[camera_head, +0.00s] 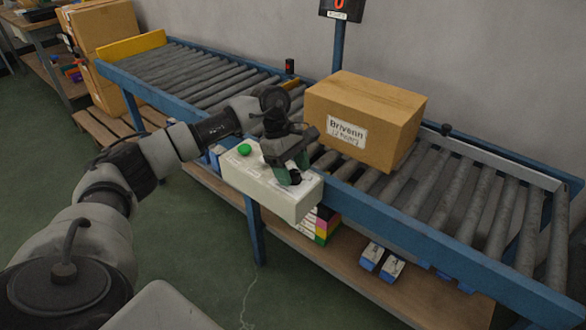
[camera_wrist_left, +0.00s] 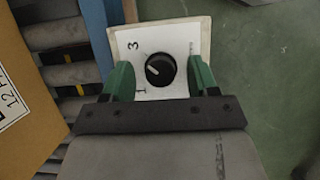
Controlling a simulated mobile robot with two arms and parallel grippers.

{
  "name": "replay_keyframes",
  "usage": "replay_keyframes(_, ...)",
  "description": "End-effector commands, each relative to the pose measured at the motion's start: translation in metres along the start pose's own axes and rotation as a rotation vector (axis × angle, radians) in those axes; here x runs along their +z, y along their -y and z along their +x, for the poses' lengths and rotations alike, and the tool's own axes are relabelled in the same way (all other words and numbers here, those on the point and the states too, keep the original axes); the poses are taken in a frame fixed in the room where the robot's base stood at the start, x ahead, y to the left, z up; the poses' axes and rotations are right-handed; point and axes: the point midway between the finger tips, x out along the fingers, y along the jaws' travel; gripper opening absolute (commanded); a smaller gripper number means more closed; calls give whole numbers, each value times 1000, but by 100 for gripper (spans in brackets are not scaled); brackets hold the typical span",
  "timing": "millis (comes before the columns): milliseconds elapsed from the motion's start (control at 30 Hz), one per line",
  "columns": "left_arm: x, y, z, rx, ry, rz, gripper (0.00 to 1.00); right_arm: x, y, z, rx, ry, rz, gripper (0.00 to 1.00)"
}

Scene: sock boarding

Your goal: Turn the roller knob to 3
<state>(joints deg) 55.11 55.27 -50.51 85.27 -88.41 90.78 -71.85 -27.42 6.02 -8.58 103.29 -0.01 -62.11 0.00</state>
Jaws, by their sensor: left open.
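The roller knob (camera_wrist_left: 160,70) is round and black with a pale pointer line on its left part. It sits on the white top of a control box (camera_head: 270,192), with printed "3" and "1" to its left; I cannot read the exact setting. In the head view the knob (camera_head: 295,177) shows small and dark below my gripper. My left gripper (camera_head: 289,168) points down over the box. In the left wrist view its green fingers (camera_wrist_left: 161,82) stand open, one on each side of the knob, with gaps to it. My right gripper is not in view.
A green button (camera_head: 244,149) is on the same box, left of the knob. The box is on the front rail of a roller conveyor (camera_head: 480,205). A cardboard carton (camera_head: 365,115) rests on the rollers close behind my gripper. A display (camera_head: 340,8) stands behind on a post.

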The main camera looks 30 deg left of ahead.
Motion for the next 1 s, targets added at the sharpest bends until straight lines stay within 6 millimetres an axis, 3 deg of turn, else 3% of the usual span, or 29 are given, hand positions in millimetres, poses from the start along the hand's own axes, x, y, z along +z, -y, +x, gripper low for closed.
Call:
replay_keyframes(600, 0, -1, -100, 4, 0, 0, 59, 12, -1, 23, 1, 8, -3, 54)
replay_keyframes(1000, 0, 0, -108, 2, 0, 0, 59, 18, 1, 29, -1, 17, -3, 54)
